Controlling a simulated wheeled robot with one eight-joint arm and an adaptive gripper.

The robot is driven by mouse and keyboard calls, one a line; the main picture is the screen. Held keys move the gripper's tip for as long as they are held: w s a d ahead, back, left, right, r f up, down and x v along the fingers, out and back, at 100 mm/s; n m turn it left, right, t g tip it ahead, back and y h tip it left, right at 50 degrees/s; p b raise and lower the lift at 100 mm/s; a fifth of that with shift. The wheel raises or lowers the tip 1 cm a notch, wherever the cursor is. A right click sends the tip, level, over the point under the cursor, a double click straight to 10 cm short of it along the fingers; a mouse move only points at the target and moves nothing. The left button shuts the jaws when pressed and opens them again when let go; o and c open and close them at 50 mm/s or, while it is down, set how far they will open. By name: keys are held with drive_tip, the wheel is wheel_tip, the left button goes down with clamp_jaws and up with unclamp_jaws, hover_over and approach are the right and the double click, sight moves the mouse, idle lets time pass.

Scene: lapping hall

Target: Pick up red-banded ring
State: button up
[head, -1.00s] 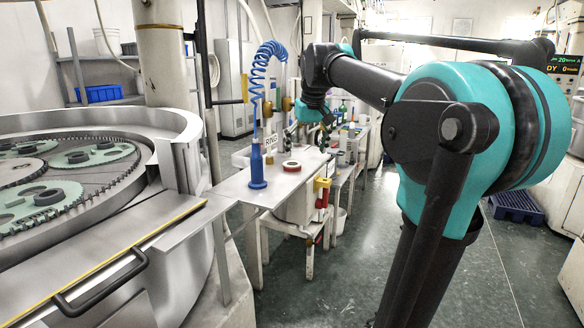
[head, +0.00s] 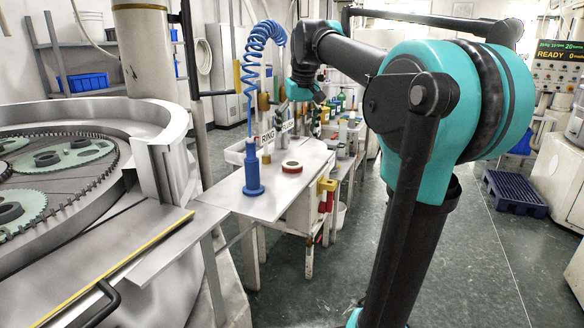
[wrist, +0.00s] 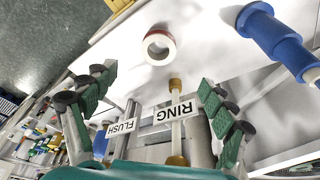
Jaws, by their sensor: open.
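The red-banded ring (head: 292,167) lies flat on a pale metal side table (head: 222,192), right of a blue cylinder tool. In the wrist view the ring (wrist: 159,47) shows a white top, a red band around its side and a dark hole. My gripper (wrist: 157,83) is open in the wrist view, with its green padded fingers wide apart and nothing between them. The ring lies beyond the fingertips, clear of both. In the head view the gripper is small and partly hidden at the end of my arm, behind the ring.
The blue tool (head: 253,168) with a coiled blue hose (head: 262,45) stands near the ring. Posts with RING (wrist: 176,112) and FLUSH (wrist: 121,127) signs stand near the gripper. The lapping machine (head: 160,150) is at left. A blue pallet (head: 515,192) lies on the floor at right.

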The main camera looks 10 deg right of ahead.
approach(293, 161)
drive_tip(key=f, duration=0.1)
drive_tip(key=s+f, duration=0.1)
drive_tip(key=a+f, duration=0.1)
drive_tip(key=shift+s+f, duration=0.35)
drive_tip(key=shift+f, duration=0.05)
drive_tip(key=shift+x, duration=2.65)
drive_tip(key=shift+w+d, duration=0.1)
drive_tip(key=shift+d, duration=0.05)
drive_tip(key=shift+r, duration=0.1)
drive_tip(key=c, duration=1.6)
drive_tip(key=shift+o, duration=0.2)
